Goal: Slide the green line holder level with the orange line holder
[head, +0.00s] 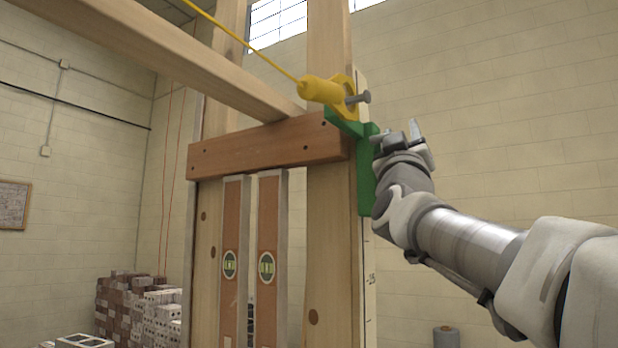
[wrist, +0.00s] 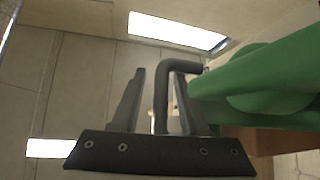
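The green line holder (head: 367,170) sits against the edge of the right-hand upright timber post, with a yellow spool piece (head: 322,90) and a grey bolt at its top. In the wrist view, the green holder (wrist: 265,80) fills the right side. A dark bent rod (wrist: 164,68) stands between my gripper's fingers, nearer the right finger. My gripper (head: 402,136) is just right of the green holder in the head view. Its fingers (wrist: 160,85) are apart, with a gap on the left of the rod. I see no orange line holder in either view.
A yellow line (head: 235,38) runs from the spool to the upper left. A wooden crosspiece (head: 265,146) and two levels (head: 268,240) are on the posts (head: 328,250). A marked scale strip (head: 370,300) runs beside the right post. Bricks (head: 140,300) are stacked at lower left.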

